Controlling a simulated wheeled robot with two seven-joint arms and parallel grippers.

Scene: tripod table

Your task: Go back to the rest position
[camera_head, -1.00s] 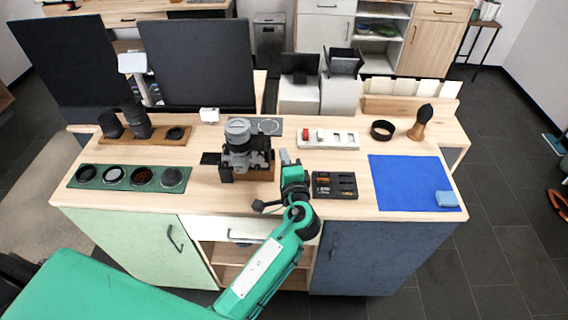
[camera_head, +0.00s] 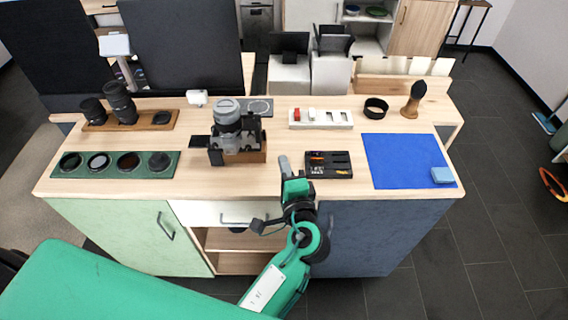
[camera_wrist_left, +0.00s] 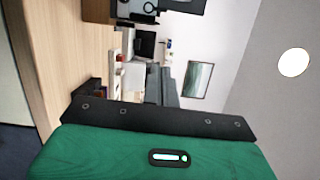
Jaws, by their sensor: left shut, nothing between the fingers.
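My left gripper (camera_head: 284,162) shows in the head view at the front edge of the wooden table (camera_head: 225,180), with its narrow grey tip pointing away from me. Its fingers look closed and hold nothing. It is left of the black screwdriver tray (camera_head: 329,165) and right of the camera on its wooden stand (camera_head: 238,135), apart from both. My green left arm comes in from the bottom left. The left wrist view shows my green and black wrist housing across the bottom; the fingertips cannot be made out there. My right gripper is out of view.
A green tray of lens filters (camera_head: 115,165) and a wooden lens rack (camera_head: 130,120) stand on the left. A blue mat (camera_head: 405,155) with a blue block (camera_head: 442,175) lies on the right. A white battery holder (camera_head: 320,118), black ring (camera_head: 376,106) and brush (camera_head: 413,100) are behind.

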